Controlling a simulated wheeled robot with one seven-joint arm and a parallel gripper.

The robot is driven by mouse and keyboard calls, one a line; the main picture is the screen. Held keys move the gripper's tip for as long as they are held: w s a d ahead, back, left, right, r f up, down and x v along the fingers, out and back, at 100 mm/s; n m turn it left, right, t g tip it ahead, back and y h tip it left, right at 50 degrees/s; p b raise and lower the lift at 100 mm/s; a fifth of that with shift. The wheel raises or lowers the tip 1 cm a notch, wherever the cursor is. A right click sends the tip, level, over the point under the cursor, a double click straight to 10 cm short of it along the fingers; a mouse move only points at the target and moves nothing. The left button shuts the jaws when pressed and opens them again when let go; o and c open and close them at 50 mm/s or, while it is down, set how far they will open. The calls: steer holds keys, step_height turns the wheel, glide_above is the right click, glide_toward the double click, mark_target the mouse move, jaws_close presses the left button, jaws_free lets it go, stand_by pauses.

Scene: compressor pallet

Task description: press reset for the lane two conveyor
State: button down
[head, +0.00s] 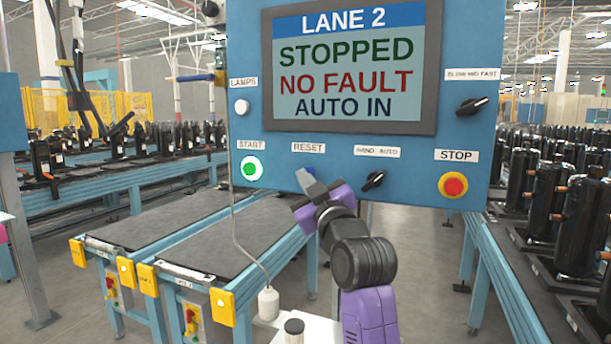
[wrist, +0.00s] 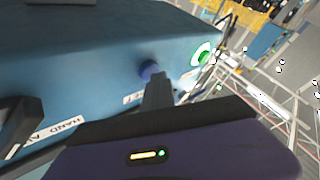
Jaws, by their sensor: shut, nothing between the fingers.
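The blue control panel (head: 340,155) has a screen (head: 350,65) reading LANE 2, STOPPED, NO FAULT, AUTO IN. The RESET label (head: 308,148) is on its lower part. In the wrist view the blue reset button (wrist: 149,69) stands out from the panel face. In the head view my gripper's tip mostly covers it. My gripper (head: 305,180) is shut and empty, its tip just below the RESET label. In the wrist view the fingers (wrist: 158,92) point at the button, very close to it. I cannot tell whether they touch.
The lit green START button (head: 251,168) is left of RESET. The HAND AUTO switch (head: 373,181) and red-on-yellow STOP button (head: 453,185) are to the right. Conveyors (head: 150,225) stand behind, with black compressors (head: 575,210) at the right.

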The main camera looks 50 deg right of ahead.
steer(key=shift+a, duration=0.1)
steer(key=shift+s+a, duration=0.3)
steer(key=shift+a, duration=0.45)
steer(key=shift+s+a+p, duration=0.15)
steer(key=shift+s+a, duration=0.15)
steer(key=shift+a, duration=0.5)
steer(key=shift+s+a+p, duration=0.2)
steer(key=shift+s+a, duration=0.1)
steer(key=shift+a, duration=0.45)
steer(key=shift+s+a+p, duration=0.15)
steer(key=shift+s+a, duration=0.15)
steer(key=shift+a, duration=0.5)
